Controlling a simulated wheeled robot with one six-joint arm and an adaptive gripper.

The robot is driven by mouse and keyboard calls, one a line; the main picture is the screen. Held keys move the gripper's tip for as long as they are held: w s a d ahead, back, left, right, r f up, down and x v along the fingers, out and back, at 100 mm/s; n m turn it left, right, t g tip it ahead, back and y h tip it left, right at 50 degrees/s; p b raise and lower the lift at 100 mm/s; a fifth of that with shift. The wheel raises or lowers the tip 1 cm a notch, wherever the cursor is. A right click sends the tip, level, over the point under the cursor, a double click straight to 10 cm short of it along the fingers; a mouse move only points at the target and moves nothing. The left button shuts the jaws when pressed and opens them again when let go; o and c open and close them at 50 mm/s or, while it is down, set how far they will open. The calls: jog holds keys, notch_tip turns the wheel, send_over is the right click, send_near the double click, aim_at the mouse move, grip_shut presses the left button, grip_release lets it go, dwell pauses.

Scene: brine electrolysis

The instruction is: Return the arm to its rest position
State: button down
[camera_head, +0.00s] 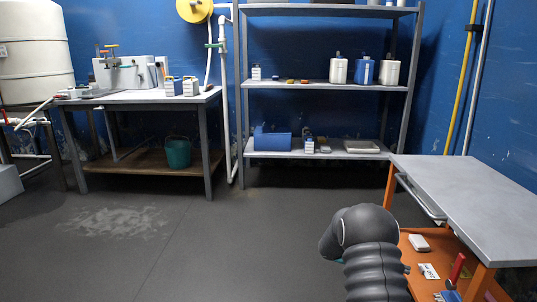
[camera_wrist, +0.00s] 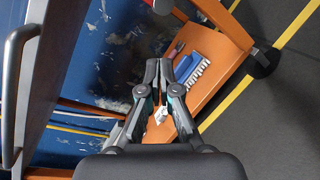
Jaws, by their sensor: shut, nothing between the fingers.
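My gripper (camera_wrist: 158,75) shows in the wrist view with its two fingers together, shut and empty. It is in the air in front of an orange cart shelf (camera_wrist: 232,58) that carries small items. In the head view my dark grey ribbed arm (camera_head: 372,255) rises at the bottom, just left of the orange cart. The gripper itself is hidden in the head view.
A grey-topped orange cart (camera_head: 470,195) stands close on the right, with a white box (camera_head: 419,242) and a red-handled tool (camera_head: 457,268) on its lower shelf. A workbench (camera_head: 140,97) and shelving (camera_head: 320,86) stand at the back. The middle floor (camera_head: 200,245) is clear.

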jog(key=s+a+r+m+t+y+p, duration=0.1)
jog(key=s+a+r+y, duration=0.2)
jog(key=s+a+y, duration=0.35)
jog(key=s+a+r+m+t+y+p, duration=0.1)
jog(key=s+a+r+y+p, duration=0.2)
jog(key=s+a, duration=0.5)
jog(key=s+a+r+t+y+p, duration=0.1)
jog(key=s+a+r+t+y, duration=0.1)
jog(key=r, duration=0.5)
jog(key=s+a+r+m+t+y+p, duration=0.1)
jog(key=s+a+r+t+y+p, duration=0.1)
jog(key=s+a+r+t, duration=0.2)
jog(key=s+a+r+t+y+p, duration=0.2)
jog(key=s+a+r, duration=0.3)
jog(key=s+r, duration=0.6)
jog(key=shift+s+a+m+t, duration=0.2)
jog(key=shift+a+m+t, duration=0.15)
jog(key=shift+m+t, duration=0.05)
